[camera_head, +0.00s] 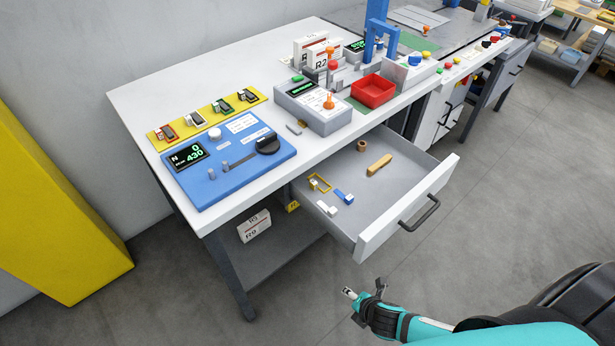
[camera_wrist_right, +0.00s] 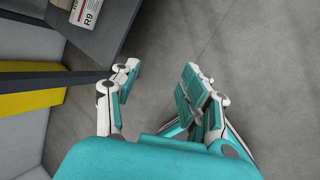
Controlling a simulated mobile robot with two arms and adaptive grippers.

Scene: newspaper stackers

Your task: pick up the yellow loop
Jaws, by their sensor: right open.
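The yellow loop (camera_head: 314,180) lies at the left inside the open drawer (camera_head: 399,188), close to the table's edge. A blue piece (camera_head: 344,196) lies to its right and a white piece (camera_head: 327,208) below it. My right gripper (camera_head: 365,295) is outside the drawer, beyond its front and over the floor, apart from the loop. It is open and empty in the right wrist view (camera_wrist_right: 160,88), where the loop does not show. My left gripper is not in view.
The drawer also holds a wooden piece (camera_head: 379,164) and a brown ring (camera_head: 361,145). Its front panel (camera_head: 408,208) and dark handle (camera_head: 420,213) stick out from the white table (camera_head: 150,98). A blue device (camera_head: 232,176) stands above on the table. The grey floor is clear around my gripper.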

